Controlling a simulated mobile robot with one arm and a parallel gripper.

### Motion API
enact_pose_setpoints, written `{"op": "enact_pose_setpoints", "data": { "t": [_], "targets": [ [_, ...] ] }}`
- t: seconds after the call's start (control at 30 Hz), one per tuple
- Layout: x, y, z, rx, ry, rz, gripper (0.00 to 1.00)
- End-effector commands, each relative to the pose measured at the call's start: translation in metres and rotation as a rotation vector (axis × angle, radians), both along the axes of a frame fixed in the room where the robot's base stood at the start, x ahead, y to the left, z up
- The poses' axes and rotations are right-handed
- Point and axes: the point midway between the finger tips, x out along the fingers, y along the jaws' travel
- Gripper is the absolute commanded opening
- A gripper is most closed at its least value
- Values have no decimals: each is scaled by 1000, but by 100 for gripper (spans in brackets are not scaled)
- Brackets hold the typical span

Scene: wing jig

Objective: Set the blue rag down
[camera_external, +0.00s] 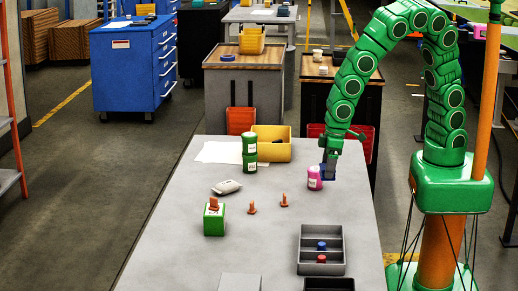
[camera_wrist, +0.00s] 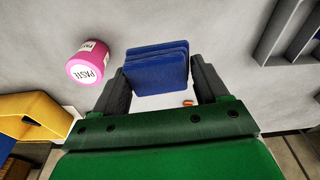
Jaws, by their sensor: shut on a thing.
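The blue rag (camera_wrist: 157,68) is a folded, layered square between the two dark fingers of my gripper (camera_wrist: 160,80) in the wrist view. My gripper is shut on it. In the external view my gripper (camera_external: 328,164) hangs down at the right part of the grey table (camera_external: 190,262), just right of the pink paste can. The rag shows there as a small dark blue patch (camera_external: 328,174) at the fingertips. I cannot tell whether it touches the table.
The pink paste can (camera_external: 314,178) stands close left of my gripper. Bare tabletop lies between my gripper and the tray.

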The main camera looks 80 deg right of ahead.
Motion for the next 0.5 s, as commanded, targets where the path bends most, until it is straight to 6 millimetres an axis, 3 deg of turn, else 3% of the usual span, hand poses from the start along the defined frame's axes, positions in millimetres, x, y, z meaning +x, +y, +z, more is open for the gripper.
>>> {"op": "enact_pose_setpoints", "data": {
  "t": [0.5],
  "targets": [
    [50, 118, 17, 7, -2, -56, 44]
  ]
}}
